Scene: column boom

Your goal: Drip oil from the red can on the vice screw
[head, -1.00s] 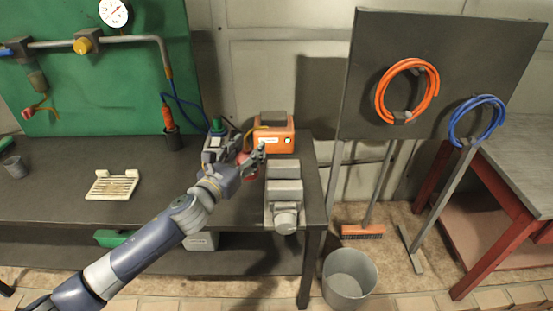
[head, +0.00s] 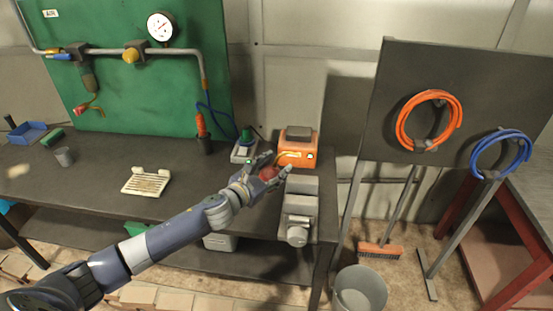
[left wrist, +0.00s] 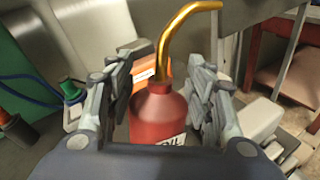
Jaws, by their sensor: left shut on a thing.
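The red can (left wrist: 158,118) with its bent gold spout (left wrist: 178,28) stands upright between the fingers of my left gripper (left wrist: 160,100) in the left wrist view. In the head view my left gripper (head: 277,172) is shut on the can (head: 268,173), which is mostly hidden by the fingers. The grey vice (head: 300,205) sits at the right end of the dark bench, just right of and nearer than the gripper. Its front end is round. The can is apart from the screw, as far as I can tell. My right gripper is not in view.
An orange box (head: 297,152) stands close behind the gripper. A grey device with a green top (head: 244,147) is to its left. A soap-like slatted tray (head: 147,181) lies on the bench. A bucket (head: 360,291) and a hose board (head: 465,110) are to the right.

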